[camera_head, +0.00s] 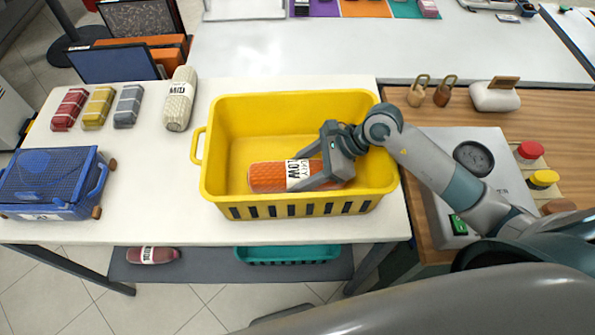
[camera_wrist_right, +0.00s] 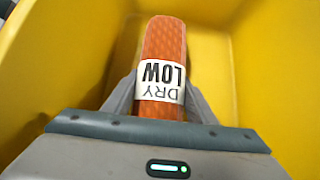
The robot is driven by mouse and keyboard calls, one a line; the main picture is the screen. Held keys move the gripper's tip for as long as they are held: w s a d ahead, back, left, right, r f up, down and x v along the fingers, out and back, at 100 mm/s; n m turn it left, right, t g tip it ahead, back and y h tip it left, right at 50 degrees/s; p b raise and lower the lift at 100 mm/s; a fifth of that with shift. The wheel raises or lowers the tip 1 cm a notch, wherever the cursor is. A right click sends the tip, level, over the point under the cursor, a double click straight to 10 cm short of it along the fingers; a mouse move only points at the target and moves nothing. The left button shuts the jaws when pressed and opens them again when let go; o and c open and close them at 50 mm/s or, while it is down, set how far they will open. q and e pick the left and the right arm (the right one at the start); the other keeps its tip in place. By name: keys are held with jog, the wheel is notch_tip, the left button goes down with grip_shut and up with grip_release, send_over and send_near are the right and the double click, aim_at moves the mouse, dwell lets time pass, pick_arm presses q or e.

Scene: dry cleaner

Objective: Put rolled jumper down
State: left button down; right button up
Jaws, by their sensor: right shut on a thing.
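The rolled jumper (camera_head: 268,177) is orange with a white paper band printed "LOW" and "DRY". It lies lengthwise inside the yellow basket (camera_head: 237,116), near the basket's front wall. My right gripper (camera_head: 310,172) reaches down into the basket and is shut on the jumper around its band. In the right wrist view the jumper (camera_wrist_right: 164,45) sits between the two fingers, with the yellow walls on both sides. Whether the jumper touches the basket floor is hard to tell. My left gripper is not in view.
A cream roll (camera_head: 179,98) and red, yellow and grey folded bundles (camera_head: 97,108) stand left of the basket. A blue crate (camera_head: 50,180) is at the table's left end. A scale-like device (camera_head: 455,160) and padlock-shaped items are on the wooden counter at right. The basket's left interior is clear.

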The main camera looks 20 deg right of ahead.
jog(key=shift+f, duration=0.15)
jog(key=o, duration=1.4)
jog(key=shift+c, duration=0.2)
jog(key=shift+r, duration=0.2)
jog(key=shift+s+d+r, duration=0.1)
jog(key=shift+d+r, duration=0.2)
jog(key=shift+d, duration=0.1)
jog(key=b+v, duration=0.3)
jog(key=v, duration=0.7)
jog(key=shift+r, duration=0.1)
jog(key=shift+s+d+r+b, duration=0.1)
jog(key=shift+d+r+b, duration=0.2)
jog(key=shift+r, duration=0.1)
